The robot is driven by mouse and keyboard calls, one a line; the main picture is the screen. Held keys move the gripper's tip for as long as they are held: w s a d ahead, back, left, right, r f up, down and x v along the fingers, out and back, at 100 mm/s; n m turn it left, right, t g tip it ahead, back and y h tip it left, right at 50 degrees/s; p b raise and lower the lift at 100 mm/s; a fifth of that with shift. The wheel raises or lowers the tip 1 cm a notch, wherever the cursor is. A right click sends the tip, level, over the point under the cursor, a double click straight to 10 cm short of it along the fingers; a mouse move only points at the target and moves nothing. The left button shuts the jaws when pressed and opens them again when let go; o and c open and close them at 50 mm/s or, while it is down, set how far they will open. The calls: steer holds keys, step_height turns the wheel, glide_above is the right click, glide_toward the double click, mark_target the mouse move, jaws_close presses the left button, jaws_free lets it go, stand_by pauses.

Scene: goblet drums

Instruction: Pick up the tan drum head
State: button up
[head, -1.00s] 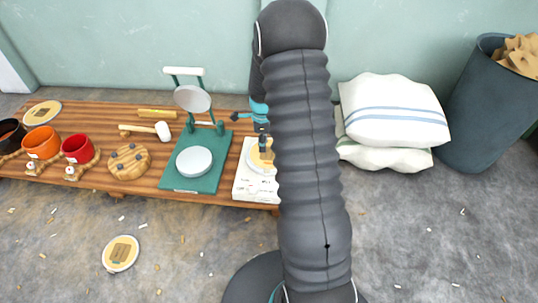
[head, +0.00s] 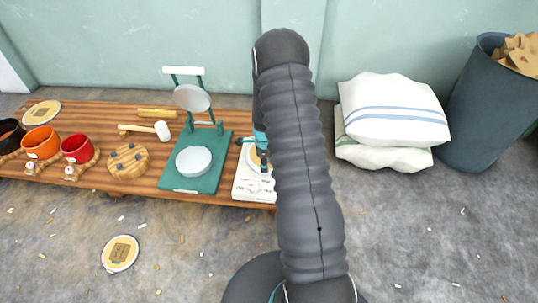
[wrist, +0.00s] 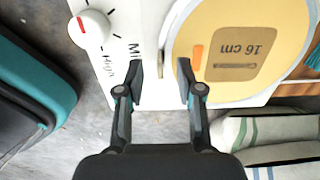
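A round tan drum head (wrist: 218,25) with a pale rim and a brown "16 cm" label lies on a white appliance (wrist: 125,20) with a red-marked dial. In the head view the drum head (head: 253,159) is largely hidden behind my arm. My gripper (wrist: 158,72) is open and empty, with its fingers pointing at the appliance. One finger is beside the disc's rim and the other is over the white surface; I cannot tell if they touch. Similar tan discs lie on the bench's far left (head: 41,112) and on the floor (head: 120,253).
The wooden bench (head: 100,118) also holds a green press stand (head: 208,174), a mallet (head: 161,130), a round wooden piece (head: 129,161), and red (head: 76,149) and orange (head: 41,140) cups. Stacked sacks (head: 392,112) and a dark bin (head: 480,110) stand right.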

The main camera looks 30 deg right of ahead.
step_height(320, 180, down, 2)
jaws_close()
steer(key=shift+r, duration=0.1)
stand_by(0.4)
